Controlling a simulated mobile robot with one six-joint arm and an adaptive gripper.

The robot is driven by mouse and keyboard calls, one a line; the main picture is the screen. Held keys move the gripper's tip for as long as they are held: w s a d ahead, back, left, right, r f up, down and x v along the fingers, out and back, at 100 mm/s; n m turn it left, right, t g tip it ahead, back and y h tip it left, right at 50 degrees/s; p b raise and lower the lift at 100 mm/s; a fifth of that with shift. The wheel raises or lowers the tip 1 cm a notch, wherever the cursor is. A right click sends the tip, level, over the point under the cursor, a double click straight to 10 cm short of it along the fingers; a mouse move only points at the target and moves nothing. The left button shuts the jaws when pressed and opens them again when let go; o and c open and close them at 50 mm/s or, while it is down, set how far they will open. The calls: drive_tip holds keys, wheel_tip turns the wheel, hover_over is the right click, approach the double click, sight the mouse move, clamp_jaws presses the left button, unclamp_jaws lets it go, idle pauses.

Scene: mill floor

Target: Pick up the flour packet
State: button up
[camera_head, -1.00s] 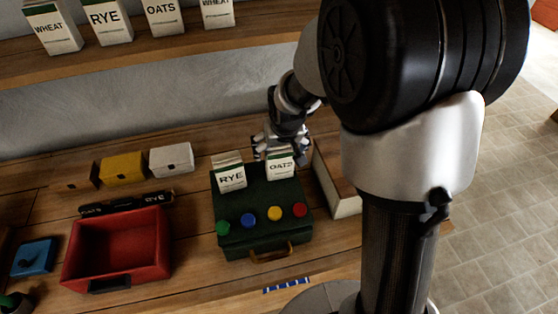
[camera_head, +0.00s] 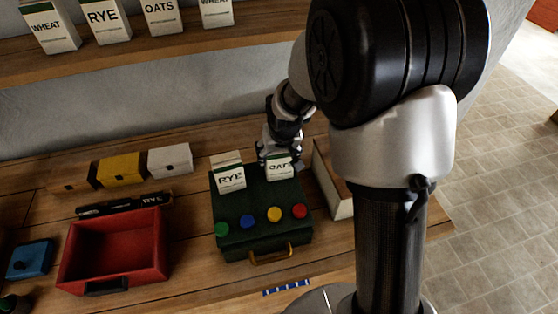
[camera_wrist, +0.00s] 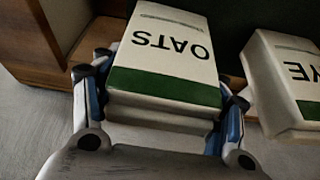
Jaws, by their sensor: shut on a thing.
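A white packet with a green band, labelled OATS (camera_head: 280,170), stands at the back right of a dark green case (camera_head: 262,198). My gripper (camera_head: 277,158) is at this packet from above and behind. In the wrist view my gripper (camera_wrist: 160,120) has one finger on each side of the OATS packet (camera_wrist: 165,60), shut on it. A packet labelled RYE (camera_head: 229,177) stands to its left on the case; it also shows at the right of the wrist view (camera_wrist: 290,80). I cannot tell whether the OATS packet is clear of the case.
Several packets, RYE (camera_head: 106,20) among them, stand on the upper shelf (camera_head: 160,58). On the bench are a red tray (camera_head: 115,245), a yellow box (camera_head: 121,170), a white box (camera_head: 170,160) and a blue lidded box (camera_head: 30,258). A wooden box (camera_head: 330,180) stands close right of the case.

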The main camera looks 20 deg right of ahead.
drive_tip(key=c, duration=0.5)
drive_tip(key=shift+c, duration=0.2)
